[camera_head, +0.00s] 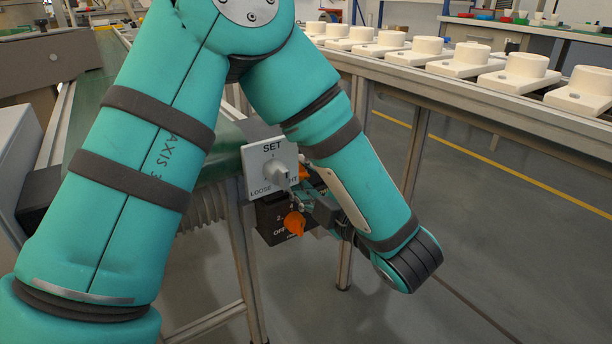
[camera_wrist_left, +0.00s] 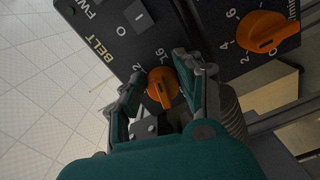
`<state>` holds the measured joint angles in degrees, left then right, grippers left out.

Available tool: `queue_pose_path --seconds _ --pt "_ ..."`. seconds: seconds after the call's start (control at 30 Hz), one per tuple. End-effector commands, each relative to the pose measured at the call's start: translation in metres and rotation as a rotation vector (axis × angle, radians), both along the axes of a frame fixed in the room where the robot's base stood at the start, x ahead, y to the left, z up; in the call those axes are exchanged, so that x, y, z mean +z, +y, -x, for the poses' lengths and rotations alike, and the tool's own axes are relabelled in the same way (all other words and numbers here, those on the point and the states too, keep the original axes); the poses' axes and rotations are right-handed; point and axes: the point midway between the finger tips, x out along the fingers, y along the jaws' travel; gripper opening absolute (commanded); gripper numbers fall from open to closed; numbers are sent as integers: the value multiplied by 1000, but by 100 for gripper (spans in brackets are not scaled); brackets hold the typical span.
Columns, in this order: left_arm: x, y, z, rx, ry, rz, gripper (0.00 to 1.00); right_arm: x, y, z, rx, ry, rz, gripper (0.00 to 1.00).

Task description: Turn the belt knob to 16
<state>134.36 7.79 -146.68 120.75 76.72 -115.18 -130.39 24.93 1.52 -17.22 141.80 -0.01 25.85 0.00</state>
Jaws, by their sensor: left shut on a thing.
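The belt knob (camera_wrist_left: 161,88) is orange and sits on a dark panel marked BELT in the left wrist view. The numbers 12 and 16 show beside it. My left gripper (camera_wrist_left: 158,76) has one finger on each side of the knob and is shut on it. Where its pointer stands against the numbers is hard to read. In the head view my left gripper (camera_head: 306,197) is small and partly hidden beside the control boxes. Two orange knobs show there, and I cannot tell which is the belt knob. My right gripper is not in view.
A grey rocker switch (camera_wrist_left: 134,16) is above. A white SET dial plate (camera_head: 262,165) stands beside my gripper. A rail with several cream parts (camera_head: 471,59) runs behind.

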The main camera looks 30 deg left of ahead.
Motion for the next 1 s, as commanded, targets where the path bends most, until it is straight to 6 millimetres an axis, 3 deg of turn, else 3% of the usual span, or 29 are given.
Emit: queue_pose_path --seconds 0.4,1.0 --pt "-3 0 1 0 206 -83 3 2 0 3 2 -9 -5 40" --pt "-3 1 1 -1 245 -100 3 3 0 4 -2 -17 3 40"
